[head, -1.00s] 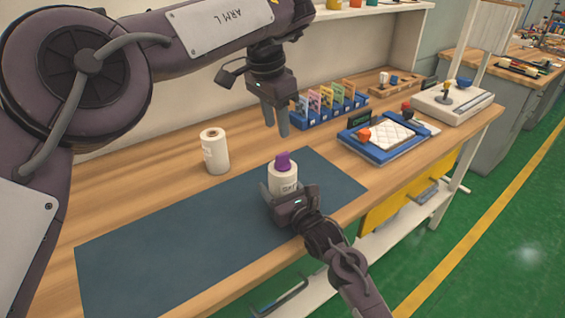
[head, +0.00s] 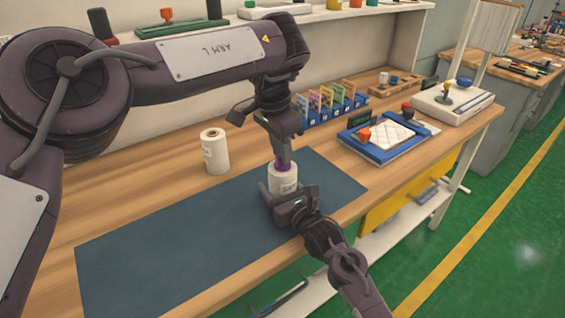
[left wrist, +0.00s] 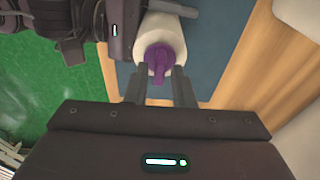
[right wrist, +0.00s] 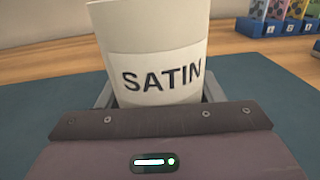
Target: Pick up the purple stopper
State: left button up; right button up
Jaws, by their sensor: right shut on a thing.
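The purple stopper (left wrist: 158,60) sits in the top of a white bottle (head: 284,182) on the dark blue mat (head: 170,245). My left gripper (head: 283,160) points down over the bottle. Its fingers are open, one on each side of the stopper in the left wrist view, and they partly hide it in the head view. My right gripper (head: 279,196) is shut on the bottle from the near side. In the right wrist view the upright bottle (right wrist: 155,40) carries a label reading SATIN; its top is out of frame.
A blue rack (head: 325,115) of coloured cards and a blue tray (head: 375,150) with a white quilted pad are to the right. The mat's left part is clear.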

pick_arm(q)
grip_shut()
notch_tip(320, 180, up, 10)
dwell(0.5)
dwell(0.3)
pick_arm(e)
jog(key=o, duration=1.3)
